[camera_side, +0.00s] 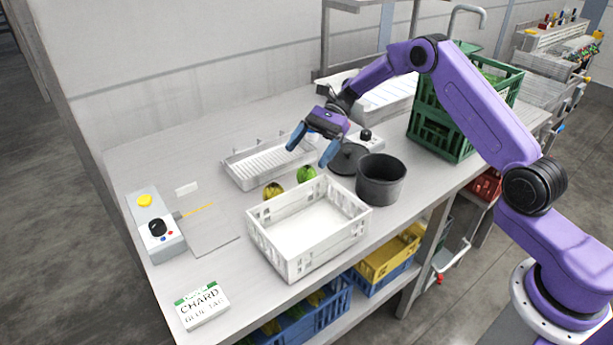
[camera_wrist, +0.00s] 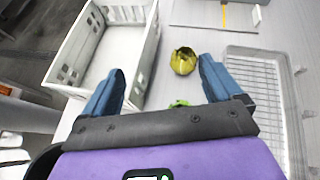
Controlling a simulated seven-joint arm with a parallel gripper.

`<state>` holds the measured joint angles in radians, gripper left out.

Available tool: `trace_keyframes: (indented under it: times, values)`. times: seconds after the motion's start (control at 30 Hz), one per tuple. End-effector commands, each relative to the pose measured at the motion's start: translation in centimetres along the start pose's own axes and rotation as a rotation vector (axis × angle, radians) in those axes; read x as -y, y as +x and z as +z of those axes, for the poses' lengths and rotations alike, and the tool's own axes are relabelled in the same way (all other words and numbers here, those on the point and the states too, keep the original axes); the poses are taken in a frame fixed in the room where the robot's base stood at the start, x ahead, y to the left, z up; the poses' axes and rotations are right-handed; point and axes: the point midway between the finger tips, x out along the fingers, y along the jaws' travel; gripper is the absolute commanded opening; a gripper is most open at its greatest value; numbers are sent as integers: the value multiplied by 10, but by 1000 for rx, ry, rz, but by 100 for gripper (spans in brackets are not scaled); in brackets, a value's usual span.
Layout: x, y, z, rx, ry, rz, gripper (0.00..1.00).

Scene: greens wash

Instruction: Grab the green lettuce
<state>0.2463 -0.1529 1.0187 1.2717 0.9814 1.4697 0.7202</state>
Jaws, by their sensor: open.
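A small round green lettuce (camera_side: 306,174) lies on the steel table, just behind the white crate. In the wrist view only a bit of the green lettuce (camera_wrist: 180,103) shows, between the fingers near the gripper's body, which hides the rest. A yellowish-green head (camera_side: 272,190) lies to its left; it also shows in the wrist view (camera_wrist: 183,61), ahead of the fingertips. My gripper (camera_side: 312,152) is open and empty, with its blue fingers pointing down above the table near the green lettuce. The open fingers also show in the wrist view (camera_wrist: 162,72).
An empty white crate (camera_side: 258,238) stands in front of the heads. A ribbed tray (camera_side: 235,174) lies behind them. A dark grey pot (camera_side: 381,184) and a dark lid (camera_side: 348,160) are to the right. A green crate (camera_side: 428,134) stands further right.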

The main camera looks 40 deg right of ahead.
Motion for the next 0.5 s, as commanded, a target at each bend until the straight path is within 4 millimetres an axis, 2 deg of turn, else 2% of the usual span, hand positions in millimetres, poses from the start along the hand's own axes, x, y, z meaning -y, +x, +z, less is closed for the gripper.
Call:
trace_keyframes:
  times: [0.03, 0.1, 0.23, 0.37, 0.5]
  values:
    - [6, -7, -12, 27, 41, -36, 92]
    - [11, -16, -22, 58, 82, -77, 92]
    - [16, -27, -35, 96, 126, -124, 92]
    - [18, -28, -42, 109, 142, -139, 92]
    - [16, -21, -54, 109, 142, -138, 92]
